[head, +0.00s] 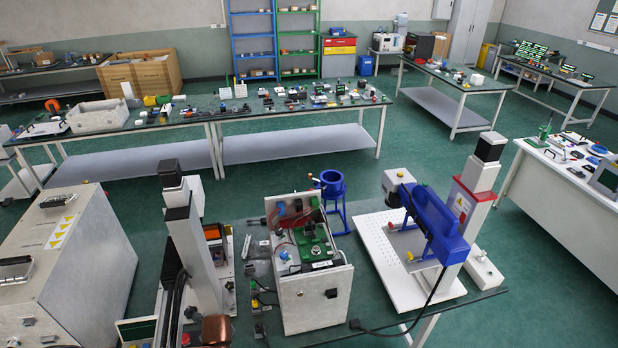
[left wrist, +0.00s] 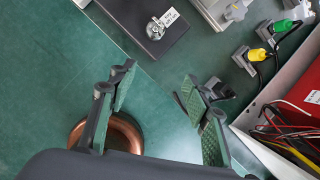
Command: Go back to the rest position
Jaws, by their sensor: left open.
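My left gripper (left wrist: 158,105) shows in the left wrist view with its two green-padded fingers spread wide apart. Nothing is between the fingers. A round copper-coloured object (left wrist: 122,134) lies below and behind the left finger, partly hidden by it. A copper-coloured object also shows at the bottom of the head view (head: 216,329). I cannot make out either gripper in the head view. My right gripper is not in view.
A grey column (head: 194,255) with a black top, an open metal box of electronics (head: 315,300) and a blue device (head: 436,228) on a second column crowd the near bench. In the left wrist view, a box with wires (left wrist: 285,125) is at the right. Green floor lies beyond.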

